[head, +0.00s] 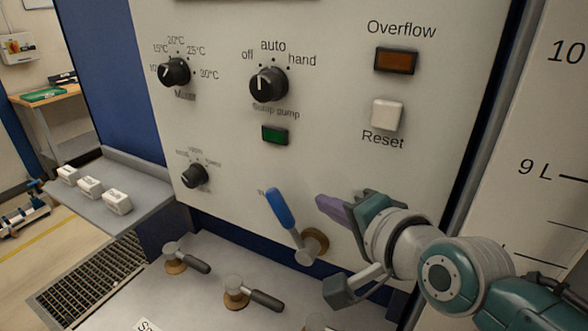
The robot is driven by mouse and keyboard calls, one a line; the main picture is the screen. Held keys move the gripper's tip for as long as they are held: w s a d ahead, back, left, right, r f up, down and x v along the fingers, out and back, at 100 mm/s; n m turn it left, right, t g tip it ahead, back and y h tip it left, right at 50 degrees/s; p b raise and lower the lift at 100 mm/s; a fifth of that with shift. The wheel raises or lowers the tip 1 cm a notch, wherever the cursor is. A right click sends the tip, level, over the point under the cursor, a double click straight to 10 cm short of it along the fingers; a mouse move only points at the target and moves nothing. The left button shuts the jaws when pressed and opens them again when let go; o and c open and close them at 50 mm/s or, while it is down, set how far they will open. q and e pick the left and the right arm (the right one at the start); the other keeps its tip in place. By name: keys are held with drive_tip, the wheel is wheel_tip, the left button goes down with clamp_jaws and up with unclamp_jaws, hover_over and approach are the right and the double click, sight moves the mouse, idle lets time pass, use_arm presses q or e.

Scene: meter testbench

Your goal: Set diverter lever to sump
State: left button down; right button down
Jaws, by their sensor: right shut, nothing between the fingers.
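The diverter lever looks to be the blue-handled lever (281,210) low on the panel. Its grey shaft runs down to a round brass-coloured pivot (316,243), and the handle tilts up and to the left. A small label beside the handle's left side is mostly hidden and cannot be read. My right gripper (328,206) comes in from the right with its purple-grey fingers shut and empty. Its tips are just right of the blue handle and above the pivot, with a visible gap to the handle. My left gripper is not in view.
The panel above carries black knobs (269,84), a green lamp (275,135), an amber Overflow lamp (397,61) and a white Reset button (387,114). Dark-handled valves (238,291) stand on the ledge below. A litre scale (556,175) is at the right.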

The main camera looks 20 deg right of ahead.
drive_tip(key=v, duration=0.7)
drive_tip(key=shift+a+r, duration=0.25)
drive_tip(key=shift+r, duration=0.05)
drive_tip(key=shift+w, duration=0.15)
